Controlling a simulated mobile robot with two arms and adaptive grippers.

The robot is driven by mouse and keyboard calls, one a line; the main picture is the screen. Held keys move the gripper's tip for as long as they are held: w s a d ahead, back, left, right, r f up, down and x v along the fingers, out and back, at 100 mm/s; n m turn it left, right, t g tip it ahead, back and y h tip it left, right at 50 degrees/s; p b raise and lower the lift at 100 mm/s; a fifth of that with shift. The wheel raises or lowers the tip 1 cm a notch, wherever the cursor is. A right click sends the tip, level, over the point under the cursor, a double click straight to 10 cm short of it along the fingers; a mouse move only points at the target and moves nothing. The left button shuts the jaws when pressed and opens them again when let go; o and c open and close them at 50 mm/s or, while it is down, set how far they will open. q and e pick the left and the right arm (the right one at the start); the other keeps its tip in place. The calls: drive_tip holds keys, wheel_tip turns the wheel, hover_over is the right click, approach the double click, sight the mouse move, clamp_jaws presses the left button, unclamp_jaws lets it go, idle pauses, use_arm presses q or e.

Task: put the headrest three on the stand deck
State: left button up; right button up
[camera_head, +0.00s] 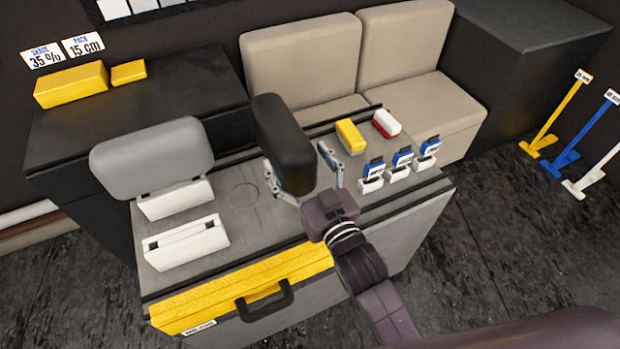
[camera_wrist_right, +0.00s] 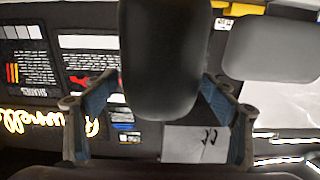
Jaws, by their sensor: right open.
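A black headrest (camera_head: 284,140) stands upright over the grey deck (camera_head: 262,222). My right gripper (camera_head: 296,160) is open, with one finger on each side of its lower part. I cannot tell whether the fingers touch it, and its base is hidden. The right wrist view shows the same black headrest (camera_wrist_right: 162,60) between the spread fingers. A grey headrest (camera_head: 150,158) stands upright at a white slotted holder (camera_head: 175,200) on the deck's left. A second white holder (camera_head: 186,243) in front is empty. No number shows on either headrest. My left gripper is out of view.
A yellow block (camera_head: 350,136), a red-and-white block (camera_head: 387,123) and several small blue-topped holders (camera_head: 401,162) crowd the deck's right. A yellow case (camera_head: 240,290) with a black handle lines the front. Beige seats (camera_head: 305,65) stand behind. The deck's middle is bare.

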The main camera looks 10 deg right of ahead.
drive_tip(key=b+v, duration=0.2)
drive_tip(key=v, duration=0.7)
drive_tip(key=shift+s+d, duration=0.1)
drive_tip(key=shift+s, duration=0.2)
drive_tip(key=shift+s+d+r+b, duration=0.1)
drive_tip(key=shift+s+b, duration=0.1)
drive_tip(key=shift+s, duration=0.15)
drive_tip(key=shift+s+d+b, duration=0.1)
drive_tip(key=shift+s+b, duration=0.05)
drive_tip(key=shift+s, duration=0.15)
